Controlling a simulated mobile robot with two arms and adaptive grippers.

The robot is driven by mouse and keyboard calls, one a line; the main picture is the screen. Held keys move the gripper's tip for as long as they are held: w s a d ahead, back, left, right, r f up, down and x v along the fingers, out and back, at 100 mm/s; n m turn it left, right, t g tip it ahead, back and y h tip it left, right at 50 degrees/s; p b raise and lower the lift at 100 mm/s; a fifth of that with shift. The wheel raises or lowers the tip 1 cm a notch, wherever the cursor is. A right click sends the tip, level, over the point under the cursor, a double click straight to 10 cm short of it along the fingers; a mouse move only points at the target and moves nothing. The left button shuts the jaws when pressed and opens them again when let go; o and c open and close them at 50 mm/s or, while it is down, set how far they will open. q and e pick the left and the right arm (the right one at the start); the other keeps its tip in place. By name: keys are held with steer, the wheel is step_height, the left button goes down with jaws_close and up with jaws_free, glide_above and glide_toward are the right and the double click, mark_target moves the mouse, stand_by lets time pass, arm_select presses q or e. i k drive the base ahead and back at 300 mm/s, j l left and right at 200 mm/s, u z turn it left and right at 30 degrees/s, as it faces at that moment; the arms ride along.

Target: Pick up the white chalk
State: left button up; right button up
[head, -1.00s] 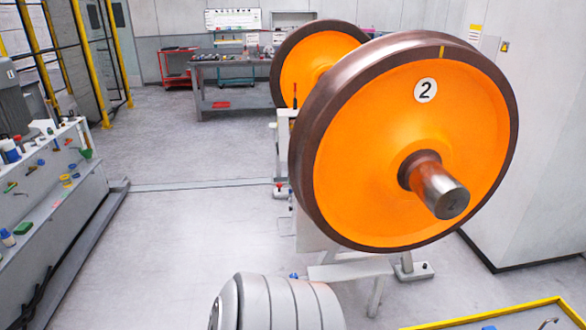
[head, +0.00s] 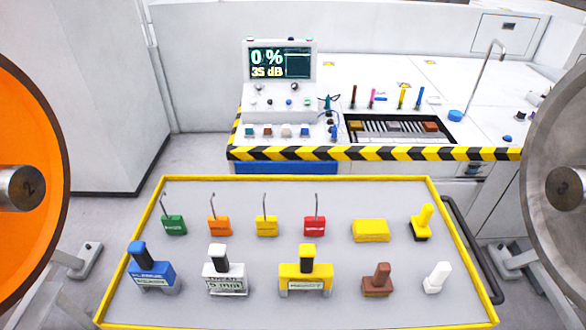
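A small white upright piece with a wider base (head: 437,277) stands at the front right of the grey yellow-rimmed tray (head: 295,179). It is the likeliest white chalk, but I cannot tell for sure. A similar brown piece (head: 376,281) stands to its left. Neither of my grippers shows in the head view.
Several gauges and coloured blocks, such as the yellow block (head: 370,230), stand on the tray. Behind it is a bench with a display unit (head: 281,63), upright coloured sticks and a striped edge. An orange wheel (head: 45,170) is at left, a grey wheel (head: 560,150) at right.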

mark_target(432, 284)
steer(key=z, duration=1.05)
